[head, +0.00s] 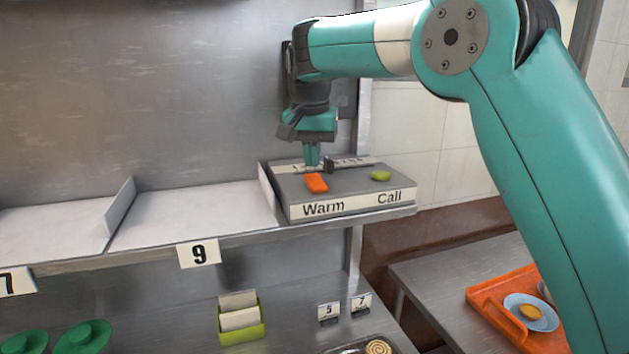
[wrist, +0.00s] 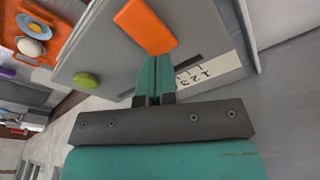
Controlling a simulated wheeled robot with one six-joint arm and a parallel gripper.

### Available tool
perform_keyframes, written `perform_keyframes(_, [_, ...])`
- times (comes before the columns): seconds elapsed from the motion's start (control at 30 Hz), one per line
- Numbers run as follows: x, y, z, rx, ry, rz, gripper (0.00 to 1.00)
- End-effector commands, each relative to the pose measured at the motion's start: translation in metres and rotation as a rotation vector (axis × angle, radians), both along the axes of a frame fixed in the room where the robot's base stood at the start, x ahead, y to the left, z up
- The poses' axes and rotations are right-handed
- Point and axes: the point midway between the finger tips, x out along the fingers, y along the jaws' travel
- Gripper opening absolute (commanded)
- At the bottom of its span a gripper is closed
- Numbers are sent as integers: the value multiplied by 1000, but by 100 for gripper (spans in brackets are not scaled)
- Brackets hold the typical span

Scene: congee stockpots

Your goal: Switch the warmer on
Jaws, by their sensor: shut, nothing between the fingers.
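The warmer's control box (head: 345,186) sits at the right end of the metal shelf, labelled "Warm" and "Call" on its front. An orange rocker switch (head: 316,183) is above "Warm", and a green button (head: 381,175) is above "Call". A dark slider knob (head: 329,164) stands behind them on a marked scale. My gripper (head: 312,163) is shut and empty, pointing down just behind the orange switch. In the wrist view the fingertips (wrist: 156,60) overlap the near edge of the orange switch (wrist: 146,26); I cannot tell whether they touch. The green button (wrist: 87,80) is left of them.
An upright divider (head: 120,213) and number tag 9 (head: 199,253) are on the shelf to the left. Below are a green card holder (head: 240,320) and green lids (head: 82,337). An orange tray (head: 500,310) with a blue plate lies at lower right.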

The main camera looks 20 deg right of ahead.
Motion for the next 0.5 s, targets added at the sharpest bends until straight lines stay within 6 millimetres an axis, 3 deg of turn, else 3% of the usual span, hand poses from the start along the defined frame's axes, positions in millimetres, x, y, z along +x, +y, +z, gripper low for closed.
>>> perform_keyframes(0.5, [0,0,-9,0,0,0,0])
